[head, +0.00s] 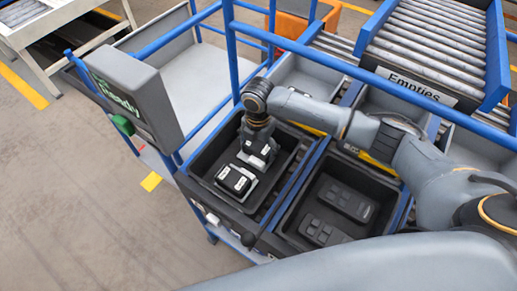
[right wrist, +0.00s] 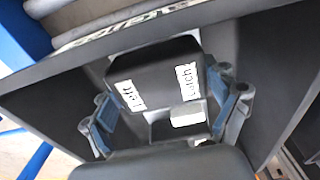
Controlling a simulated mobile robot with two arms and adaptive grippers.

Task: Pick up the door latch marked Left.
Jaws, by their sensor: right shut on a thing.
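My right gripper (head: 258,142) reaches down into a black bin (head: 207,172). In the right wrist view the right gripper (right wrist: 166,112) has one finger on each side of a black latch (right wrist: 150,70) and is shut on it. White labels on this latch read "Left" and "Latch". In the head view the held latch (head: 259,154) is partly hidden under the gripper. A second black latch (head: 235,181) with white labels lies beside it, nearer the bin's front; its words are too small to read. My left gripper is not in view.
The bin walls stand close around the right gripper. A second black bin (head: 290,215) to the right holds dark panels (head: 346,202). Blue rack posts (head: 232,55) rise behind the bins. A sign (head: 130,95) stands at the left, and an "Empties" roller shelf (head: 415,85) is at the back right.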

